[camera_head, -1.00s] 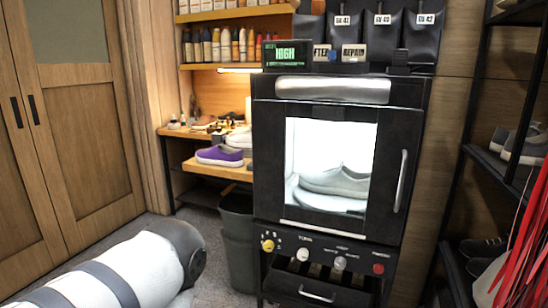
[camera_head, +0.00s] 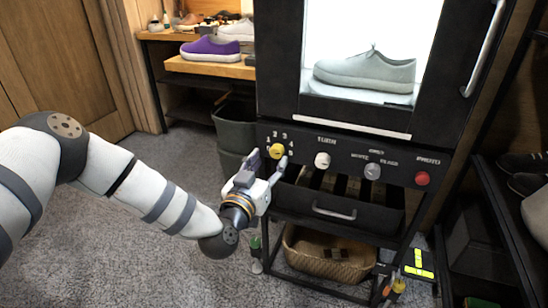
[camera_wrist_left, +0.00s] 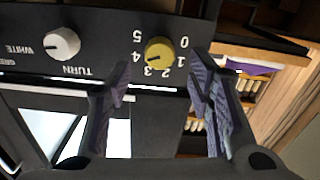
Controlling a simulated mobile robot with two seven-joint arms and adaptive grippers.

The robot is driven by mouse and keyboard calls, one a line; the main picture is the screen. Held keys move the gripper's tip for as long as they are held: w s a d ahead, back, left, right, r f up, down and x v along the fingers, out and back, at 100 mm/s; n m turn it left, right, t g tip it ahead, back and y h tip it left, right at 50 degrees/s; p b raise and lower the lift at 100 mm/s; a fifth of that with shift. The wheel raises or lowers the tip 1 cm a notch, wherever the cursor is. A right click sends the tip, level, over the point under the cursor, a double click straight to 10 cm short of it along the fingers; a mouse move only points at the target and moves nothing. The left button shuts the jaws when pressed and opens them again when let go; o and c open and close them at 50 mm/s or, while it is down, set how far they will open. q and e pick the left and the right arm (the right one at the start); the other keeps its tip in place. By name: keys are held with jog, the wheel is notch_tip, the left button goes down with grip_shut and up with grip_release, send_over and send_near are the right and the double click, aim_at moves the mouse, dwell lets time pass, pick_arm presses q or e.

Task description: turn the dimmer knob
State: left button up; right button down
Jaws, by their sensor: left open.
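The yellow dimmer knob (camera_head: 277,150) is at the left end of the black control panel, ringed by numbers. In the left wrist view, which shows the panel upside down, the knob (camera_wrist_left: 158,51) has numbers 0 to 5 around it. A dark mark on its face lies towards the 3 and 4 side. My left gripper (camera_head: 268,160) is open in front of the panel, close to the knob. In the left wrist view its fingers (camera_wrist_left: 160,82) are spread with the knob beyond the gap between them. I see no clear contact. My right gripper is out of view.
A white knob (camera_head: 322,160), a grey knob (camera_head: 373,171) and a red button (camera_head: 422,178) sit further right on the panel. Above is the lit cabinet holding a pale shoe (camera_head: 366,70). Below are a drawer handle (camera_head: 334,212) and a basket (camera_head: 328,258).

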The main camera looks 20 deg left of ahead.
aim_at(275, 154)
pick_arm(q)
jog(key=w, duration=0.4)
jog(key=shift+w+d+b, duration=0.1)
jog(key=shift+w+b, duration=0.05)
jog(key=shift+b, duration=0.15)
grip_shut()
jog(key=shift+f, duration=0.1)
jog(key=n, duration=0.4)
jog(key=shift+n, duration=0.3)
jog(key=shift+f+n+b, duration=0.1)
jog(key=shift+n+b, duration=0.4)
jog(key=shift+n, duration=1.5)
grip_release()
